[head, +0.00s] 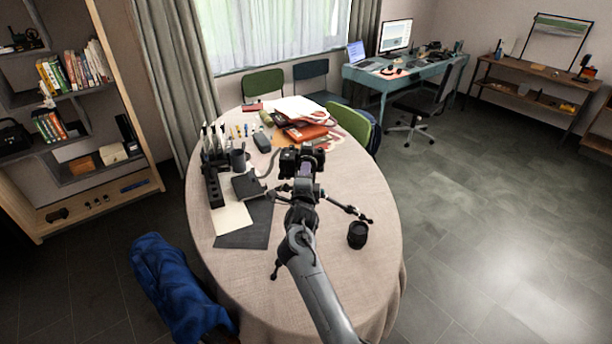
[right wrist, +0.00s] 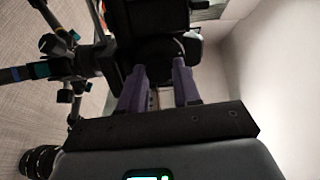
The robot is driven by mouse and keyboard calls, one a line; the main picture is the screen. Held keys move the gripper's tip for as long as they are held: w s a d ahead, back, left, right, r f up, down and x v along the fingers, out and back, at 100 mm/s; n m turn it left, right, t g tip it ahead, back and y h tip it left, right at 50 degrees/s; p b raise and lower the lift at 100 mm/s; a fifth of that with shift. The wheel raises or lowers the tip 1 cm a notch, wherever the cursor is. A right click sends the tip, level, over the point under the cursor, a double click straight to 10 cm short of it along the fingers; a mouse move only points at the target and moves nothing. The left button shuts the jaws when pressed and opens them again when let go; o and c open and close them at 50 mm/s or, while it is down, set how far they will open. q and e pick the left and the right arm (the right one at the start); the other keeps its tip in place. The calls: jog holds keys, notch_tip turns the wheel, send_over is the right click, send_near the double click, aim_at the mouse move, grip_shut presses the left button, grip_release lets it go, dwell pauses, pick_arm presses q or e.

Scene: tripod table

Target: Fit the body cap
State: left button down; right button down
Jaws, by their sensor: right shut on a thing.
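A black camera (head: 288,160) sits on a tripod (head: 347,208) standing on the round table. It also shows in the right wrist view (right wrist: 160,18) as a dark body straight ahead of the fingers. My right gripper (head: 305,170) is at the camera's front, and its purple fingers (right wrist: 158,88) are shut on a dark round piece (right wrist: 160,50) that looks like the body cap. The cap lies against or just before the camera front; I cannot tell whether it is seated. A black lens (head: 357,235) stands upright on the cloth to the right. My left gripper is not in view.
The round table (head: 340,285) has a light cloth. At its left are a black organizer (head: 213,185), a dark mug (head: 238,160) and a dark sheet (head: 245,235). An orange folder (head: 305,132) and papers lie at the back. The front right of the cloth is clear.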

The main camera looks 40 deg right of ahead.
jog(key=shift+f, duration=0.2)
jog(key=shift+m+b, duration=1.1)
